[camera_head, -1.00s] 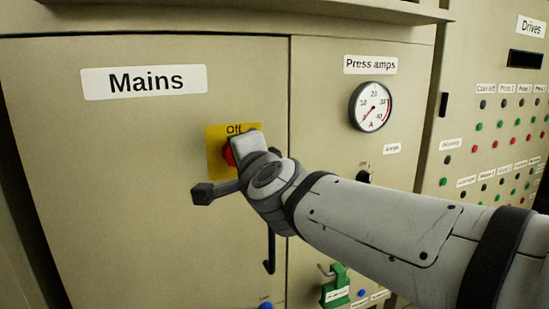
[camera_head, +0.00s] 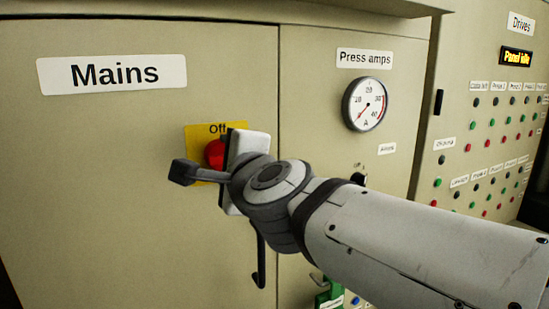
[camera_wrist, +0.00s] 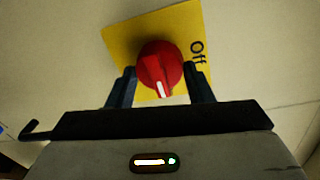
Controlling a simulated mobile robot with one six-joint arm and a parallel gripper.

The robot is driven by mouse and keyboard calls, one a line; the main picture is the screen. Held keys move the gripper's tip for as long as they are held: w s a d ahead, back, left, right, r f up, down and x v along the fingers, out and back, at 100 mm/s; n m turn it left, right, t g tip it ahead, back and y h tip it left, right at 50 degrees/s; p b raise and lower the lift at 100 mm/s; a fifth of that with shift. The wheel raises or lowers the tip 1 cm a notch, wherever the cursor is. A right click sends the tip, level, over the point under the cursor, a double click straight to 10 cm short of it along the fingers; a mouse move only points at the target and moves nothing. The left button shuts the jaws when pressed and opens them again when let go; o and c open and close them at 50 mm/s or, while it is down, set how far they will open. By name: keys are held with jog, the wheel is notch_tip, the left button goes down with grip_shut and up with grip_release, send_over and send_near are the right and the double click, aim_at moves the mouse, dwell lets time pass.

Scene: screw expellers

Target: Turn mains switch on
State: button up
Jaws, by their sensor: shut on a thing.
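The mains switch is a red knob (camera_head: 214,154) on a yellow plate (camera_head: 196,138) marked "Off" at its top. In the wrist view the red knob (camera_wrist: 160,66) sits between the two dark fingers of my gripper (camera_wrist: 161,84), which is shut on it. The white mark on the knob points down in that view, about a quarter turn from the "Off" word at the right of the plate (camera_wrist: 126,42).
The "Mains" label (camera_head: 112,73) is on the cabinet door, with a dark hooked handle (camera_head: 260,262) below my gripper. A gauge (camera_head: 365,104) is at right. On the far right panel a small display (camera_head: 516,56) is lit and seems to read "Panel idle".

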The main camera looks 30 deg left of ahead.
jog(key=shift+w, duration=0.1)
jog(key=o, duration=1.1)
jog(key=shift+w, duration=0.1)
jog(key=shift+o, duration=1.3)
jog(key=shift+d, duration=0.1)
jog(key=p+v, duration=0.2)
jog(key=v, duration=0.5)
jog(key=shift+s+d, duration=0.25)
jog(key=shift+s, duration=0.05)
